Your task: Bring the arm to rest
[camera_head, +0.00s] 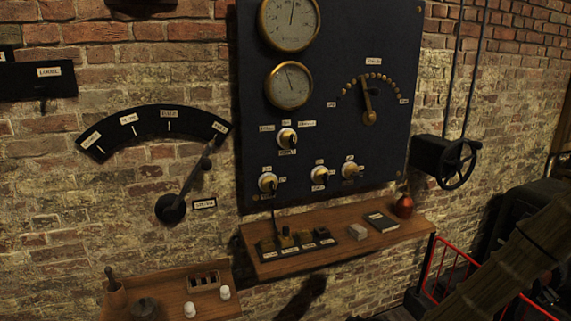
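My gripper is not clearly seen in this view. A dark lever (189,183) on the brick wall runs from a round pivot at lower left up to the right end of a black curved scale (150,129). The scale has several white labels, too small to read surely. On the dark panel (335,150), a pointer arm (367,99) stands nearly upright from its brass pivot, below an arc of brass studs. A dark shape (303,297) shows under the shelf; I cannot tell whether it is a shadow or something solid.
A lower shelf (172,291) holds white knobs. A handwheel (457,164) and a red frame (445,262) are at right.

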